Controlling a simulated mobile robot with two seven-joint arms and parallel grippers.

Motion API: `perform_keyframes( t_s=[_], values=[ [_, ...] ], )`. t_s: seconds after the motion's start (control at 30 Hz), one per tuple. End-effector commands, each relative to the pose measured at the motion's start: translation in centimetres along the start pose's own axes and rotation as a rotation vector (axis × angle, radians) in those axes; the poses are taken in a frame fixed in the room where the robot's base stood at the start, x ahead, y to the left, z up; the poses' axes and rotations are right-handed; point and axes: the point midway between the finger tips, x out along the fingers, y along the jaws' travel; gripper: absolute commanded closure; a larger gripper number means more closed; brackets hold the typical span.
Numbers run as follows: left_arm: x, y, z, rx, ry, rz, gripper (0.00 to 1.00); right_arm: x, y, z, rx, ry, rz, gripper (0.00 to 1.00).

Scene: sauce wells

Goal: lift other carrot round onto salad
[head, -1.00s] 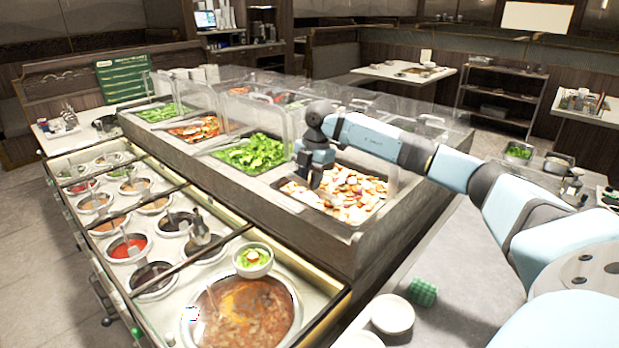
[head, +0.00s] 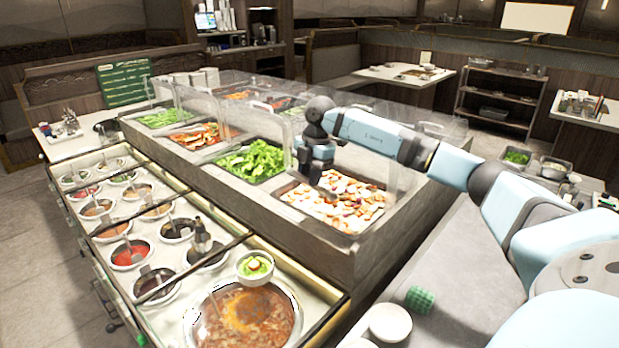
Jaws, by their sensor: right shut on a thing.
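My right gripper (head: 316,178) reaches down to the left part of a bin of pale and orange cut pieces (head: 352,206). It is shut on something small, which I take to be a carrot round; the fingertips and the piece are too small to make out. A small white bowl (head: 243,275) of green salad (head: 255,265) stands at the back edge of the large soup pot, left of and nearer than the gripper. A small pale and orange piece lies on the salad. My left gripper is out of view.
A bin of green leaves (head: 250,161) is left of the gripper. Clear guards (head: 285,130) stand along the bins. The large soup pot (head: 205,335) and several sauce wells lie in front. White bowls (head: 390,323) and a green patterned item (head: 419,299) stand on the right counter.

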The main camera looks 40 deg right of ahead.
Motion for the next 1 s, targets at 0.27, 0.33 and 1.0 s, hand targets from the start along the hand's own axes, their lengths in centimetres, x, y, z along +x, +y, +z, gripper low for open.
perform_keyframes(
  t_s=[0.27,0.33,1.0],
  values=[
    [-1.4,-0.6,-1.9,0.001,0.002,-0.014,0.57,-3.2,0.2,-0.6,0.0,0.0,0.001,1.0],
    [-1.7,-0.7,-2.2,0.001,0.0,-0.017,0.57,-3.9,0.3,-0.7,0.0,0.0,0.001,1.0],
    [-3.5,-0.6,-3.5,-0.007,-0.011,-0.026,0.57,-7.4,0.5,-1.3,0.0,0.0,0.0,1.0]
  ],
)
